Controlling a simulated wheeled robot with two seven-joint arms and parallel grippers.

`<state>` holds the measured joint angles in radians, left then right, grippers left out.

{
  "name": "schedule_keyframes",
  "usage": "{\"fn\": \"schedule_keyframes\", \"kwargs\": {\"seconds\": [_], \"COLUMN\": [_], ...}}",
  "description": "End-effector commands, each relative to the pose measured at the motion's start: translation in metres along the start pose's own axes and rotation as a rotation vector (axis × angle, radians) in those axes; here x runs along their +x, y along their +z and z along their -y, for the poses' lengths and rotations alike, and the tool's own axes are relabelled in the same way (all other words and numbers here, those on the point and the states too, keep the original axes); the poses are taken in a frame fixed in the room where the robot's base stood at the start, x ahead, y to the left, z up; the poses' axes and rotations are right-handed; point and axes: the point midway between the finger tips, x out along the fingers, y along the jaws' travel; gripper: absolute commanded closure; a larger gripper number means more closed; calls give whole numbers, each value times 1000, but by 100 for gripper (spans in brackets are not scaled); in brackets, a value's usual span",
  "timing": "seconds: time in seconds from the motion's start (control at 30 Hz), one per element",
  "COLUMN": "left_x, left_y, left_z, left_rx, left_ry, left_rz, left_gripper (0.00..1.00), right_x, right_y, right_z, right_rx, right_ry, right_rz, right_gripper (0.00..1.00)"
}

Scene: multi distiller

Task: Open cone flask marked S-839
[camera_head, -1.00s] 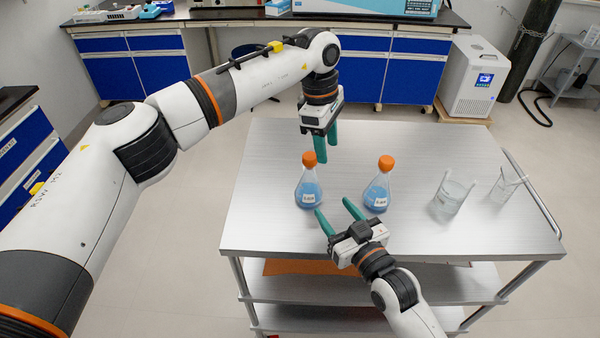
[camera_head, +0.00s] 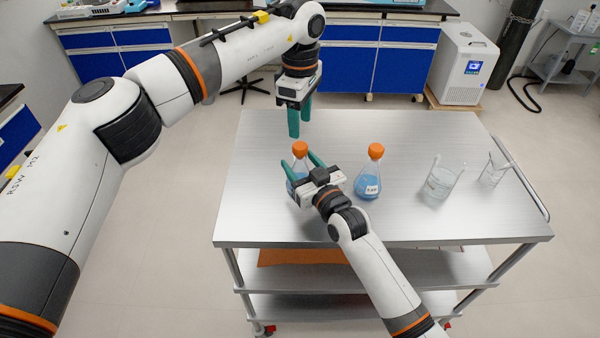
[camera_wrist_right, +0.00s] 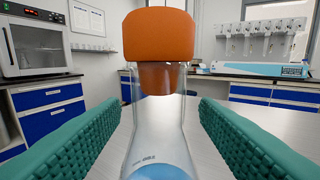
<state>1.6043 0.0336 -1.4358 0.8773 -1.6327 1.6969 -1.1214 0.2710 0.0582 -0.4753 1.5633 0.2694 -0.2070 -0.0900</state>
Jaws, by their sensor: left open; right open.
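Two cone flasks with blue liquid and orange caps stand upright on the steel cart. My right gripper (camera_head: 302,164) is open, with its green fingers on either side of the left flask (camera_head: 299,171). In the right wrist view, this flask's orange cap (camera_wrist_right: 158,48) and clear neck (camera_wrist_right: 158,117) are between the open fingers, with gaps on both sides. My left gripper (camera_head: 299,121) is open and empty, pointing down above and behind the left flask's cap. The right flask (camera_head: 368,183) has a white label. I cannot read either flask's marking clearly.
A glass beaker (camera_head: 441,180) and a smaller glass vessel (camera_head: 493,171) stand on the right of the cart top (camera_head: 400,220). The cart top's back and front middle are clear. Blue cabinets (camera_head: 347,68) and a white machine (camera_head: 465,64) are behind.

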Motion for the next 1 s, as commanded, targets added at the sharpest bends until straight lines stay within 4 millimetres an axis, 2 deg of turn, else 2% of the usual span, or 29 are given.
{"fn": "schedule_keyframes", "kwargs": {"seconds": [0.37,0.7,0.77,0.8,0.87,1.0], "left_x": [0,0,0,0,0,-4], "left_y": [0,0,0,0,0,-4], "left_z": [0,0,0,0,-1,-6], "left_rx": [0,0,0,1,18,183], "left_ry": [0,0,0,0,-4,-39], "left_rz": [0,0,0,0,4,47], "left_gripper": [52,52,52,45,43,43], "right_x": [6,5,5,5,5,5], "right_y": [0,0,0,0,0,0], "right_z": [-1,0,0,0,0,0], "right_rx": [0,0,0,0,0,0], "right_ry": [1,1,0,0,0,0], "right_rz": [0,-1,-1,-1,-1,-1], "right_gripper": [44,100,100,100,100,100]}}
